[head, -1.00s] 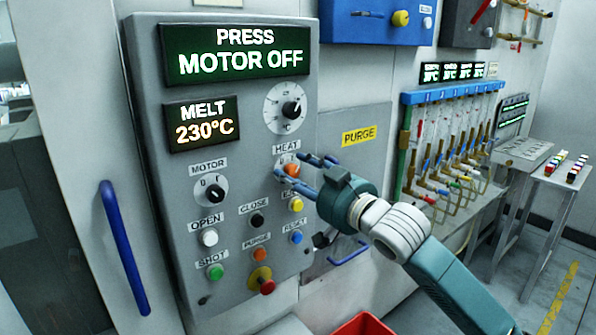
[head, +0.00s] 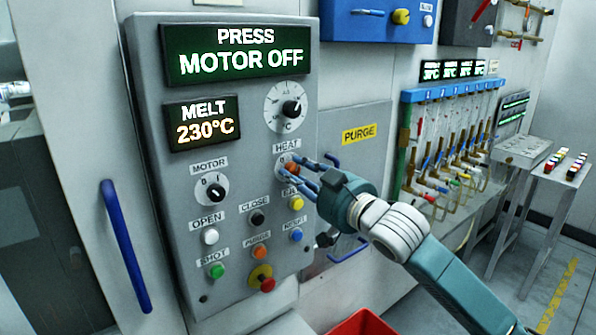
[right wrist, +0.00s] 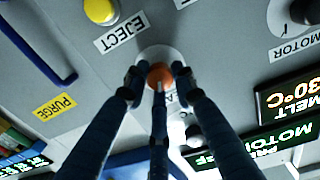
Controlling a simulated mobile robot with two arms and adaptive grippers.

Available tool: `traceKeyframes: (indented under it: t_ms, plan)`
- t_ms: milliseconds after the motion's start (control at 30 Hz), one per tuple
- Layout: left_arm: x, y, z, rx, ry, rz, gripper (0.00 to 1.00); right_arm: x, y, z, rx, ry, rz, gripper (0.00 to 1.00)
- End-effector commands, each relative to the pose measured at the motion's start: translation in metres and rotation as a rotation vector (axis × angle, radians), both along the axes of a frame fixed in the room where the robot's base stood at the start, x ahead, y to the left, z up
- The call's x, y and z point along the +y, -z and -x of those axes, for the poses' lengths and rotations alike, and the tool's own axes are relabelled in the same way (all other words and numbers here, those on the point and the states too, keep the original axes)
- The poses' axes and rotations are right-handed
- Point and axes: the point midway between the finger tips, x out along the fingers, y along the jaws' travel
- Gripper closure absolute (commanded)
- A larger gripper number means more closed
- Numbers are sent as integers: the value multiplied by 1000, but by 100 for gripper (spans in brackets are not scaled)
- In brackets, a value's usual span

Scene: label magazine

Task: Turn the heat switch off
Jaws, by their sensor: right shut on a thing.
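The heat switch is an orange knob (head: 291,168) on a white dial under the HEAT label, on the grey control panel (head: 150,60). It also shows as an orange knob (right wrist: 160,74) in the right wrist view, where the panel appears upside down. My right gripper (head: 293,172) has its blue fingers around the knob, shut on it. In the right wrist view the fingers (right wrist: 158,84) press on the knob from both sides, with a third finger in front of it. The fingers hide part of the dial marks. My left gripper is not in view.
The motor dial (head: 214,191) stands left of the heat switch. The yellow eject button (head: 296,203) is close below my fingers. A temperature dial (head: 291,108) is above. The screens read MOTOR OFF and MELT 230°C. A red bin (head: 362,322) is below.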

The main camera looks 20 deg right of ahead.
Motion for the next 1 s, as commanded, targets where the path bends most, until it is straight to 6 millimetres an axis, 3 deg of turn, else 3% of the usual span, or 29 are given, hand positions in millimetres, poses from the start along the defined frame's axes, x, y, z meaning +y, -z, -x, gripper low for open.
traceKeyframes:
  t_ms: [1000]
  plan:
    - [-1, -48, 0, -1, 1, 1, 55, 0, -1, 0, -307, 0, 852, 100]
